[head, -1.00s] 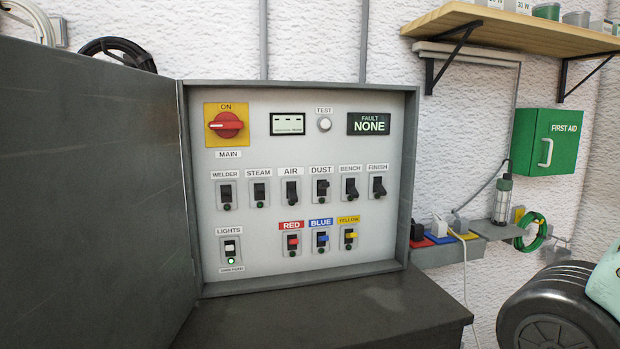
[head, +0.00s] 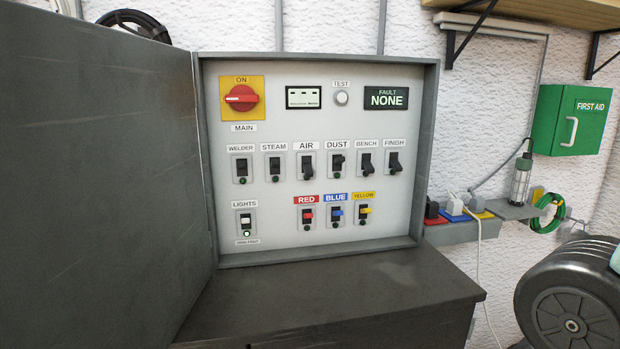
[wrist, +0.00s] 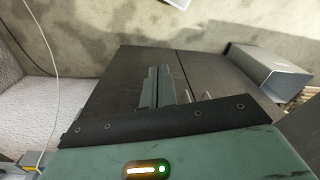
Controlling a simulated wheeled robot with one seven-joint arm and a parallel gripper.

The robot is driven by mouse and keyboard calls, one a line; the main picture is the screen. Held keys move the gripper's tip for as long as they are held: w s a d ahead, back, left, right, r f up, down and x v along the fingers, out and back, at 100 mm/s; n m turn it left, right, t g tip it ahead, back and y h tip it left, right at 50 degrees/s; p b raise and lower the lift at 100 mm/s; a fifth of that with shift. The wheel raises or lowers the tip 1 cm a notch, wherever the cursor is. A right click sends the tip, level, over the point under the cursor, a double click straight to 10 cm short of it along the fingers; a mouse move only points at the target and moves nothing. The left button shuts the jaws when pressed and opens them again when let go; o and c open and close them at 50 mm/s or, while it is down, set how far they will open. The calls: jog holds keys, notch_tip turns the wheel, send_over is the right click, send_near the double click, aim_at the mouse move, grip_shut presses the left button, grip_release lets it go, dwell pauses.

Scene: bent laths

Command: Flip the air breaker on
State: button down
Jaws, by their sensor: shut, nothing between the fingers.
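The air breaker (head: 307,164) is a black toggle in a grey plate under the AIR label, third from left in the upper breaker row. Its lever appears to point down; whether a lamp beneath it is lit is too small to tell. It sits in the open grey breaker panel (head: 400,215), between the STEAM (head: 275,166) and DUST (head: 337,165) breakers. My gripper (wrist: 160,72) shows only in the wrist view, its two fingers shut together and empty over a dark cabinet. It is apart from the panel, which that view does not show.
The panel's open door (head: 100,180) stands at the left. A dark cabinet (head: 340,295) juts out below the panel. A shelf with plugs (head: 465,230), a first aid box (head: 572,120) and a dark wheel (head: 575,300) are at the right.

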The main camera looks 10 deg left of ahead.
jog(key=w+a+r+m+t+y, duration=0.2)
jog(key=w+a+m+t+y, duration=0.6)
jog(key=w+a+m, duration=1.25)
jog(key=m+t+h+b, duration=0.2)
jog(key=m+t, duration=0.8)
jog(key=m, duration=1)
send_near(306, 190)
jog(key=v, duration=0.4)
jog(key=shift+w+a+f+n, duration=0.1)
jog(key=shift+w+a+n, duration=0.05)
jog(key=shift+w+n, duration=0.1)
jog(key=p+x, duration=0.4)
jog(key=x, duration=0.6)
jog(key=shift+p, duration=0.35)
jog(key=r+p, duration=0.1)
jog(key=s+r, duration=0.1)
jog(key=shift+d+r, duration=0.25)
jog(key=shift+s+d+r+p, duration=0.1)
jog(key=shift+s+r+p, duration=0.25)
jog(key=shift+r+p, duration=0.25)
